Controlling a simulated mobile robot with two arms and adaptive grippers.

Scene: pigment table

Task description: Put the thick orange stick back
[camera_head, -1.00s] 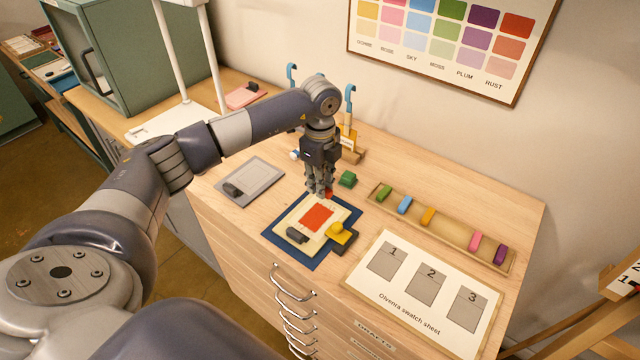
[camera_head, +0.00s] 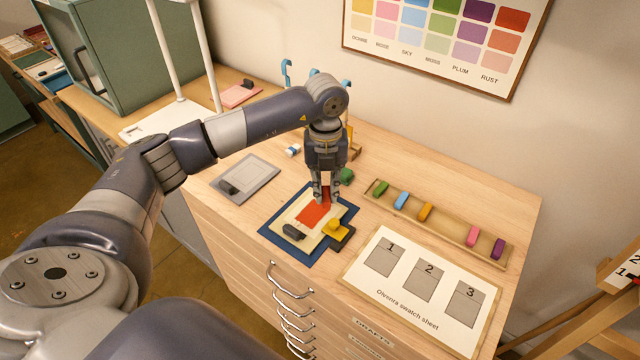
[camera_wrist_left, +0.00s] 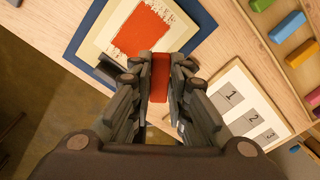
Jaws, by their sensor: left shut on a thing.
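My left gripper (camera_head: 325,197) is shut on a thick red-orange stick (camera_wrist_left: 159,78). The stick shows between the fingers in the left wrist view, and a bit of it (camera_head: 326,191) shows in the head view. The gripper points down over the back part of the cream sheet with a red-orange painted patch (camera_head: 313,214). Whether the stick touches the sheet is unclear. The long tray (camera_head: 450,229) to the right holds green, blue, yellow-orange (camera_head: 425,212), pink and purple sticks, with a wide gap between yellow-orange and pink. My right gripper is not in view.
A blue mat (camera_head: 274,240) lies under the sheet, with a dark block (camera_head: 292,232) and a yellow-topped piece (camera_head: 335,227) at its front. A green block (camera_head: 347,175) stands behind the gripper. A swatch sheet (camera_head: 400,306) lies front right; a grey slate (camera_head: 258,172) lies left.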

